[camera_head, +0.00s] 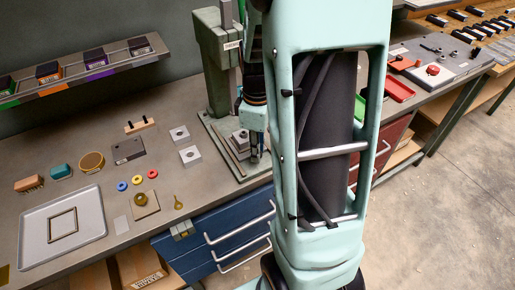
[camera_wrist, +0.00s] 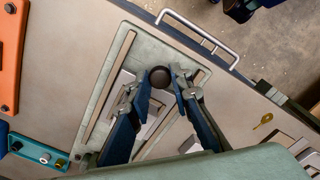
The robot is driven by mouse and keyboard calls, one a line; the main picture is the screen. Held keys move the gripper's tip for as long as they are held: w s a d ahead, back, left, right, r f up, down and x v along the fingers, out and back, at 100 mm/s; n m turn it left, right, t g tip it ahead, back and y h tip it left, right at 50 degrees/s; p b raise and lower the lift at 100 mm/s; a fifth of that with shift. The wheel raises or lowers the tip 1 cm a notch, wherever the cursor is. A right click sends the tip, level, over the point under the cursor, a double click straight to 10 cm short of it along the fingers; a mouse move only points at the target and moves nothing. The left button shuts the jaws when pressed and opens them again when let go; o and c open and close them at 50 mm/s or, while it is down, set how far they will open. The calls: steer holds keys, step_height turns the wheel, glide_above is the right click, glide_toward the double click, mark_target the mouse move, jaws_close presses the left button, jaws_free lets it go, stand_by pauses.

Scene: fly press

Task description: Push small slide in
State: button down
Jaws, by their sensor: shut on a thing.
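In the wrist view, the two blue fingers of my gripper (camera_wrist: 160,88) are closed around a dark round knob (camera_wrist: 160,76). The knob appears to belong to the small slide, a grey metal plate (camera_wrist: 152,125) largely hidden by the fingers. The plate lies between two tan rails on the pale green base plate (camera_wrist: 122,45). In the head view, my gripper (camera_head: 256,155) points down at the front of the green fly press (camera_head: 212,60). It is beside a stepped grey metal block (camera_head: 239,143). My arm hides part of the press.
A grey tray (camera_head: 95,222), small blocks, coloured rings and a brass key-like piece (camera_head: 178,203) lie on the bench to the left. Blue drawers with handles (camera_head: 240,228) are below the front edge. A red tray (camera_head: 399,90) is at the right.

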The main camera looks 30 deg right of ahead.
mark_target(247, 139)
steer(key=w, duration=0.6)
steer(key=shift+w+a+r, duration=0.1)
steer(key=shift+w, duration=0.15)
steer(key=c, duration=1.8)
jaws_free()
steer(key=shift+w, duration=0.1)
steer(key=shift+o, duration=0.3)
